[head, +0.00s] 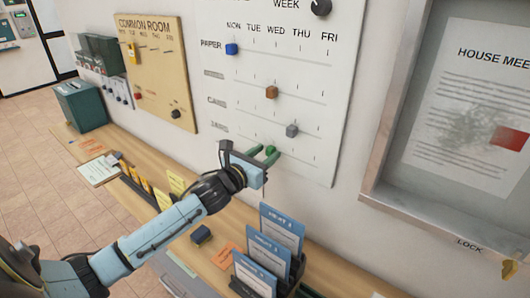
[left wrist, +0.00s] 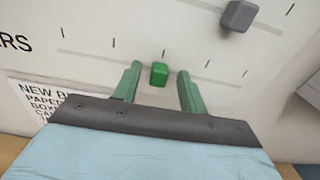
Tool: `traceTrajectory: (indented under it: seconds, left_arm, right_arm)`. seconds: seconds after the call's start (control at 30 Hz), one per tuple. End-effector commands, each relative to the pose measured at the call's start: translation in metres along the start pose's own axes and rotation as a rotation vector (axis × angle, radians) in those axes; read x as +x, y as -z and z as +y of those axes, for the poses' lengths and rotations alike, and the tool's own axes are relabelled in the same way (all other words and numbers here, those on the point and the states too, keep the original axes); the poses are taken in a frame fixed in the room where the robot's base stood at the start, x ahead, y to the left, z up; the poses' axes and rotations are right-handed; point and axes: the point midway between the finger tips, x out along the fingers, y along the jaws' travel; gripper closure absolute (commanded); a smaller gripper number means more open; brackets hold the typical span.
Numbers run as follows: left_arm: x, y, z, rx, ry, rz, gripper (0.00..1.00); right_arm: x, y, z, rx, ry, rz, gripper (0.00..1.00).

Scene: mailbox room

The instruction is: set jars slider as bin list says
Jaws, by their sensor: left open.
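The white slider board (head: 310,165) hangs on the wall under day labels MON to FRI. The jars slider is a green block (left wrist: 159,74) on the lowest track, at about the third of five ticks. In the head view the green slider (head: 270,149) is partly hidden by my left gripper (head: 264,155). The gripper's green fingers are open, one on each side of the slider, with gaps visible in the left wrist view. A grey slider (head: 292,130), a brown slider (head: 271,92) and a blue slider (head: 231,49) sit on the tracks above. My right gripper is out of view.
A notice headed "NEW B..." (left wrist: 38,101) is partly visible below the board, cut off by my gripper. A wooden counter runs below, with blue leaflets (head: 268,255) in a holder. A Common Room board (head: 160,75) is at left, a framed notice case (head: 400,100) at right.

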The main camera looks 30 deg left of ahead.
Motion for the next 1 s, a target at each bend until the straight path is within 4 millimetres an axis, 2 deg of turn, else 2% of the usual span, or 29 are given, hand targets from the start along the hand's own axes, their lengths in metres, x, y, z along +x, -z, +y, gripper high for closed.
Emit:
traceTrajectory:
  seconds: [0.13, 0.37, 0.67, 1.0]
  left_arm:
    - [0.0042, 0.0000, -0.0005, -0.001, 0.001, 0.000, 0.58]
    - [0.0041, 0.0002, -0.0004, 0.000, 0.001, 0.000, 0.59]
    - [0.0039, 0.0002, -0.0002, 0.000, 0.001, 0.000, 0.99]
    - [0.0099, 0.0010, -0.0038, -0.002, 0.000, 0.000, 1.00]
  right_arm:
    - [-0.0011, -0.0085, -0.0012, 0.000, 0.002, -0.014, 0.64]
    - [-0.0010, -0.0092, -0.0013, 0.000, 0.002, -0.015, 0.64]
    - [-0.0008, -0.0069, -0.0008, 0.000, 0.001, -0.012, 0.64]
    - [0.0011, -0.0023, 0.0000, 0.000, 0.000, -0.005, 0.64]
